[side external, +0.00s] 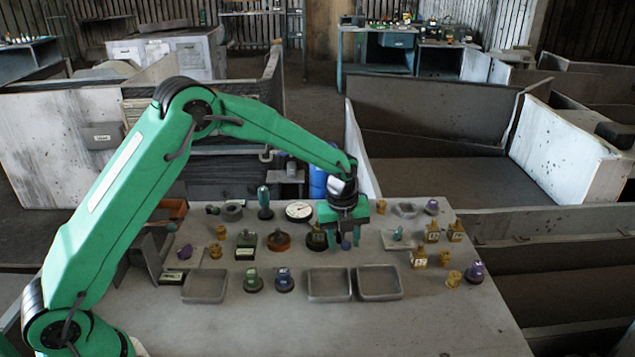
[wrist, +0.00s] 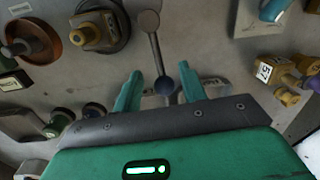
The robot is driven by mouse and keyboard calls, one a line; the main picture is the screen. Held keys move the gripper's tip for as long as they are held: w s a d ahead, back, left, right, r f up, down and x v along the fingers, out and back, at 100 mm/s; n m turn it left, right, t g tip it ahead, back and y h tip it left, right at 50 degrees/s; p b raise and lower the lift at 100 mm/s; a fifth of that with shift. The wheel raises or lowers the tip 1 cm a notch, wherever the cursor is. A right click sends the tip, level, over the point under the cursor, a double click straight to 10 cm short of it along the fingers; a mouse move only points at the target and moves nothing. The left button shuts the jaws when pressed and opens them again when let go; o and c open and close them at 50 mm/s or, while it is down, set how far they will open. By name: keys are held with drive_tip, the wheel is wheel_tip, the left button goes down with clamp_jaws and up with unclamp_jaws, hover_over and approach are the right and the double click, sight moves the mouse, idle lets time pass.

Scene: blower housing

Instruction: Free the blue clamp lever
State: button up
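The clamp lever has a grey arm with a dark blue ball knob (wrist: 164,86) in the wrist view. Its arm runs up from the knob to a round grey pivot end near the top of that view. The knob (side external: 346,243) also shows small in the side external view, beside my fingers. My gripper (wrist: 160,74) is open, with one teal finger on each side of the knob and a gap visible on both sides. In the side external view my gripper (side external: 343,243) points down over the panel; it hides part of the lever there.
The grey panel (side external: 320,325) carries several knobs, valves and yellow tagged fittings close around my gripper. A dial gauge (side external: 299,211) stands behind left. A black-and-yellow fitting (side external: 317,238) is just left. Shallow trays (side external: 205,286) sit in front. The panel's front area is clear.

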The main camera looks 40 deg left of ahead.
drive_tip(key=shift+r, duration=0.1)
drive_tip(key=shift+s+r, duration=0.15)
drive_tip(key=shift+r, duration=1.8)
drive_tip(key=shift+s+r, duration=0.15)
drive_tip(key=shift+r, duration=1.75)
drive_tip(key=s+a+r+n+t, duration=0.1)
drive_tip(key=s+a+r+n, duration=0.1)
drive_tip(key=s+r+n, duration=0.55)
drive_tip(key=s+a+r+n+t, duration=0.1)
drive_tip(key=s+a+r+n, duration=0.2)
drive_tip(key=s+r+n, duration=0.4)
drive_tip(key=s+a+f+n+t, duration=0.1)
drive_tip(key=s+a+n+t, duration=0.1)
drive_tip(key=s+n, duration=0.9)
drive_tip(key=s, duration=0.6)
drive_tip(key=shift+a+t, duration=0.25)
drive_tip(key=shift+t, duration=0.05)
